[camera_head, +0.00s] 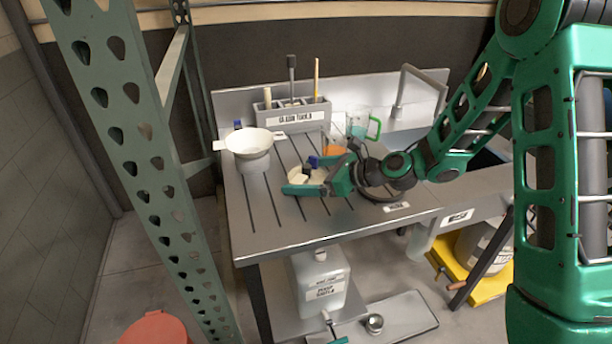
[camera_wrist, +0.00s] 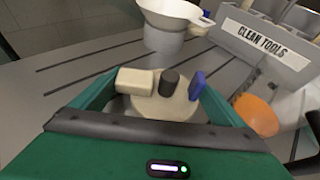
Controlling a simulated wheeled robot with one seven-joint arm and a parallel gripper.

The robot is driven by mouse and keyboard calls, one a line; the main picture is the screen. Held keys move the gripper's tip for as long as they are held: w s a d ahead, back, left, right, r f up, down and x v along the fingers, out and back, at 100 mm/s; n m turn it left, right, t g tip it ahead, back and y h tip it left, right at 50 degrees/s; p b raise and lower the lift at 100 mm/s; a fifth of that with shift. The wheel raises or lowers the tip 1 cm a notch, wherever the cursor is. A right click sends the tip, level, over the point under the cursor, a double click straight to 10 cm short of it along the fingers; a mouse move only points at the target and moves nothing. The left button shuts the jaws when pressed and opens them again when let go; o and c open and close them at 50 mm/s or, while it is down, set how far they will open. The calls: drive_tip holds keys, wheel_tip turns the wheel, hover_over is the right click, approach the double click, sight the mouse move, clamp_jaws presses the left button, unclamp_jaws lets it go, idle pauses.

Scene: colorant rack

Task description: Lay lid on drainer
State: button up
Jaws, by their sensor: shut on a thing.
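The lid is a cream disc with a dark knob; it shows in the wrist view (camera_wrist: 178,106) between my gripper's fingers and in the head view (camera_head: 318,176). The drainer (camera_head: 275,215) is the grooved metal top of the bench, below and around my gripper. The lid is over its middle part; whether it touches the surface I cannot tell. My fingers hide part of the lid.
A white funnel-like bowl (camera_head: 249,142) on a grey cylinder stands at left. The CLEAN TOOLS rack (camera_head: 293,116) is behind. An orange item (camera_head: 333,148) and a clear green-handled jug (camera_head: 358,124) stand close behind my gripper. The front-left drainer is clear. A green perforated post (camera_head: 140,130) rises at left.

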drive_tip(key=o, duration=0.8)
drive_tip(key=v, duration=1.2)
